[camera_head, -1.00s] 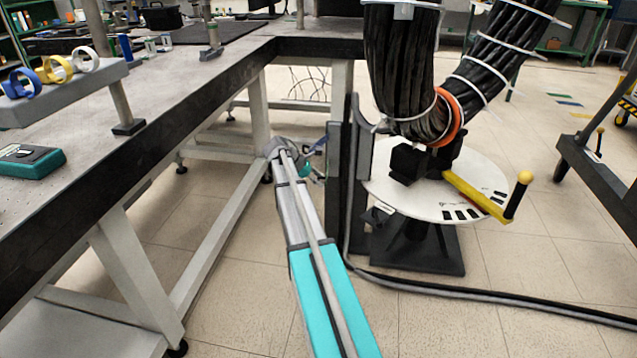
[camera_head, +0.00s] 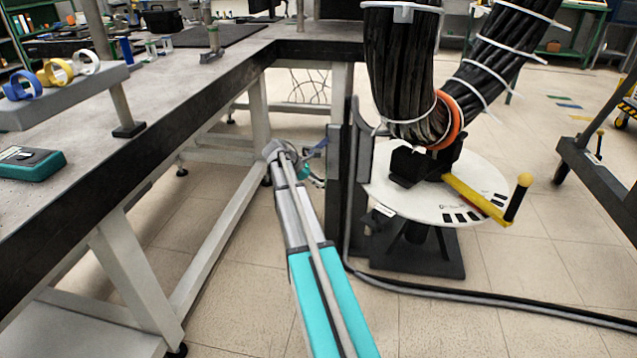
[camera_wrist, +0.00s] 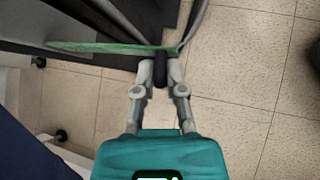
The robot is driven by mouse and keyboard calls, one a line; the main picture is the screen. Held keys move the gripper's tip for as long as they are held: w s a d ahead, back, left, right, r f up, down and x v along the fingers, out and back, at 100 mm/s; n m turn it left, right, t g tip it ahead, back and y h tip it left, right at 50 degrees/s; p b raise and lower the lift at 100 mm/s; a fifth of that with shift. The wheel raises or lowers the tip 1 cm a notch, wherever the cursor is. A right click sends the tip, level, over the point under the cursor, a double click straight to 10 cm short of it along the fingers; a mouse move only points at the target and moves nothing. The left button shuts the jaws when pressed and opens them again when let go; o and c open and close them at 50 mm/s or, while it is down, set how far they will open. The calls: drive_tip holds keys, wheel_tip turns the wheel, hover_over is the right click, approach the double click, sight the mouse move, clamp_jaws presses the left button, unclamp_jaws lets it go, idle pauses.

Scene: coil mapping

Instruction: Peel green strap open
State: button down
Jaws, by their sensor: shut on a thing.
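In the wrist view, the green strap (camera_wrist: 105,47) runs as a thin, nearly straight band across the top of the picture. Its right end reaches my gripper (camera_wrist: 160,65), whose fingers are closed together over a dark piece between them. The strap's stretch left of the fingers is free in view, beside a dark upright. In the head view, the far end of my arm reaches between the table and the dark post, and my fingertips and the strap are too small and partly hidden to make out.
The dark post (camera_head: 345,180) stands right of my arm's end. A white round plate (camera_head: 425,205) on a black stand carries a thick black cable bundle (camera_head: 400,70) and a yellow handle (camera_head: 470,192). The table (camera_head: 190,95) is at left. A floor cable (camera_head: 480,300) runs right.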

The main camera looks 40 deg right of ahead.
drive_tip(key=shift+w+a, duration=0.35)
drive_tip(key=shift+w, duration=0.25)
drive_tip(key=c, duration=0.7)
unclamp_jaws()
drive_tip(key=shift+s+d, duration=0.1)
